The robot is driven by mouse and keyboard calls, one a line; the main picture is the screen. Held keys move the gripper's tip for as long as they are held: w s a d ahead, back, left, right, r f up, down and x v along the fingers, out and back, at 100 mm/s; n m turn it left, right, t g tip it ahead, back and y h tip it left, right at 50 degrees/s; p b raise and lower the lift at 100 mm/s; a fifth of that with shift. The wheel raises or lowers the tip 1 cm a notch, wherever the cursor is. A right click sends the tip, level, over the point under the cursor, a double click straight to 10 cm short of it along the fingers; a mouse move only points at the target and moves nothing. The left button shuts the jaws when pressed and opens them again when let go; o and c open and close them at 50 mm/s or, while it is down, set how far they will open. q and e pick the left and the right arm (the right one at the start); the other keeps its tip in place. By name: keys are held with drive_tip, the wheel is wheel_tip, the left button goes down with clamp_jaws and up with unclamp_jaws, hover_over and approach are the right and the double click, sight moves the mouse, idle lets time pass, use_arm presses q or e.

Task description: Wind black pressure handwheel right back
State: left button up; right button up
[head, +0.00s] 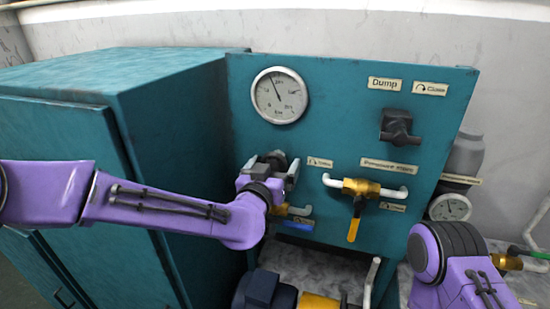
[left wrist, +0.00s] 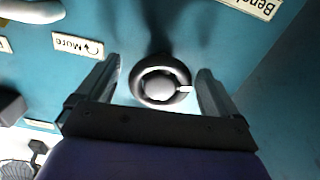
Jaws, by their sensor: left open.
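The black pressure handwheel (head: 279,157) is on the teal panel below the gauge, partly hidden by my left gripper in the head view. In the left wrist view the handwheel (left wrist: 148,76) shows as a black ring with a grey hub and a white mark on the right of its rim. My left gripper (head: 272,166) is open right in front of it. Its fingers (left wrist: 160,76) stand on both sides of the wheel, with a visible gap at each side. Whether they reach its depth is unclear. My right arm shows at the lower right; its gripper is out of frame.
A pressure gauge (head: 279,95) is above the handwheel. A brass valve with a yellow lever (head: 354,228) and a black knob (head: 399,127) are to the right. A teal cabinet (head: 170,110) stands close on the left. A blue motor (head: 264,291) is below.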

use_arm(q)
drive_tip(key=shift+w+d, duration=0.15)
drive_tip(key=shift+w, duration=0.2)
drive_tip(key=c, duration=1)
drive_tip(key=shift+o, duration=0.2)
